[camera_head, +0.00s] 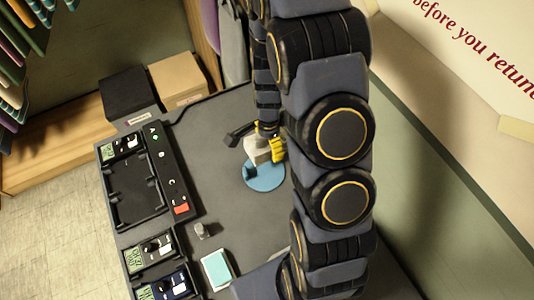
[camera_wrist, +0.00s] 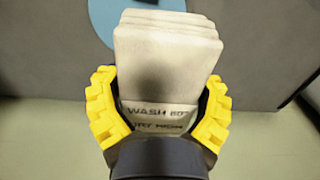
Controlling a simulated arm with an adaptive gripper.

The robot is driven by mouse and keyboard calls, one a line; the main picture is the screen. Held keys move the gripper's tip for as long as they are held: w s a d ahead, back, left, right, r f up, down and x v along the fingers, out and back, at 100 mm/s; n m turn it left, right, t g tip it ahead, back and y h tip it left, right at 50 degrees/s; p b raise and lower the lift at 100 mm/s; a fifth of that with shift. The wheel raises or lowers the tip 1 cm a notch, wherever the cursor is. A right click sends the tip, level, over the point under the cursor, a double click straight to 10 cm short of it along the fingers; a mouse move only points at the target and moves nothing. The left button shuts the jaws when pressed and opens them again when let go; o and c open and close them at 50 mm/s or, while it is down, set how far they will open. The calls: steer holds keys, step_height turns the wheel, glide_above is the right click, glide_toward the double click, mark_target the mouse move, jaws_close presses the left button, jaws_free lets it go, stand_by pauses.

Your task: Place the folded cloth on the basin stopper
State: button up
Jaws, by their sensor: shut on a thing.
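The folded cloth (camera_wrist: 168,60) is a white stack of layers with a printed band reading "WASH 60". My gripper (camera_wrist: 160,90) is shut on it, with a yellow finger on each side. In the head view the cloth (camera_head: 257,150) shows beside my gripper's yellow fingers (camera_head: 276,148), partly hidden by them. A flat blue disc (camera_head: 263,177), which looks like the basin stopper, lies on the grey table. The cloth overlaps the disc's far edge in the head view. The disc (camera_wrist: 120,12) also shows past the cloth in the wrist view. I cannot tell whether cloth and disc touch.
A black tray (camera_head: 165,185) and smaller units (camera_head: 160,290) line the table's left side. A small grey object (camera_head: 203,230) and a pale teal block (camera_head: 216,270) lie near the front. Black and tan boxes (camera_head: 178,82) stand behind.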

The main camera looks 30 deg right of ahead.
steer(key=shift+f, duration=2.35)
steer(key=o, duration=1.1)
steer(key=shift+f, duration=0.1)
steer(key=shift+c, duration=0.2)
